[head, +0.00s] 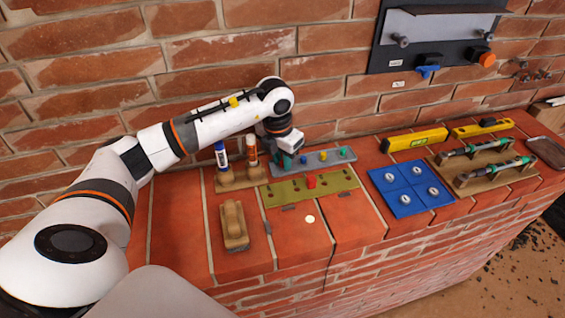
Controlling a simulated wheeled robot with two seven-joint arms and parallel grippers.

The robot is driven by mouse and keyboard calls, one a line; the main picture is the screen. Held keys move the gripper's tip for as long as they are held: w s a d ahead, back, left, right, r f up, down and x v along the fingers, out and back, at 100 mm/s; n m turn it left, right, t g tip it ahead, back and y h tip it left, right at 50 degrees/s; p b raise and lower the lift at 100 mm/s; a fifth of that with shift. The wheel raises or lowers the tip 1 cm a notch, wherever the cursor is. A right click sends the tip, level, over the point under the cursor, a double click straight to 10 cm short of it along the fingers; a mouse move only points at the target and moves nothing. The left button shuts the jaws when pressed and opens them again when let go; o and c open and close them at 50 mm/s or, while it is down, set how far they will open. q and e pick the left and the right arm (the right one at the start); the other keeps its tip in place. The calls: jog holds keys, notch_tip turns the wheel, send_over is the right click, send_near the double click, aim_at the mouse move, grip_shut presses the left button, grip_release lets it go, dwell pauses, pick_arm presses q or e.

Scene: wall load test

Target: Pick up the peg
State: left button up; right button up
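My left arm reaches in from the left, and its gripper (283,161) points down at the left end of a grey peg rack (330,164). The fingertips are small and dark teal there, and I cannot tell whether they are open or hold anything. A blue peg (304,159), a yellow peg (323,155) and a green peg (343,152) stand in the rack to the right of the gripper. A red peg (311,181) stands at an olive board with holes (335,183) in front of the rack. My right gripper is not in view.
Two markers, blue-capped (221,155) and orange-capped (251,149), stand in a wooden holder left of the gripper. A wooden block tool (234,225) lies nearer. A blue panel (409,188) and yellow level (414,139) lie right. The brick wall rises close behind.

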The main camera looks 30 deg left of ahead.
pick_arm(q)
grip_shut()
jog(key=shift+r, duration=0.15)
